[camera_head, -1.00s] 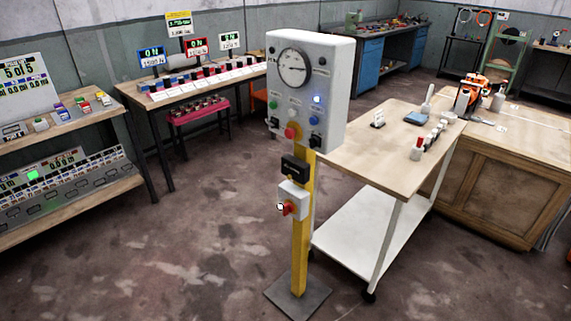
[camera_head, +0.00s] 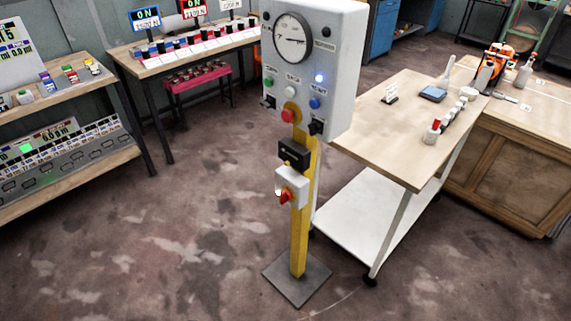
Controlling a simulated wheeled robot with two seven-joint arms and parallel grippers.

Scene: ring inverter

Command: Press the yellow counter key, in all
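Neither of my grippers is in view. I cannot clearly pick out a yellow counter key. Small coloured keys (camera_head: 70,74) stand on the upper level of the left bench, too small to tell each one apart. A grey control box (camera_head: 335,70) stands upright on a yellow post (camera_head: 299,240) in the middle. It has a round dial (camera_head: 292,38), a green button (camera_head: 269,82), a white button (camera_head: 291,87), a blue button (camera_head: 314,103), a lit blue lamp (camera_head: 319,78) and a red button (camera_head: 288,115). A red-orange knob (camera_head: 285,196) sits on a white box lower on the post.
The left bench (camera_head: 100,165) carries a panel with a lit green square (camera_head: 27,147). A back table (camera_head: 150,66) holds a row of devices under display signs. A wheeled cart (camera_head: 415,175) stands right of the post, beside a wooden cabinet (camera_head: 510,190). The floor in front is open.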

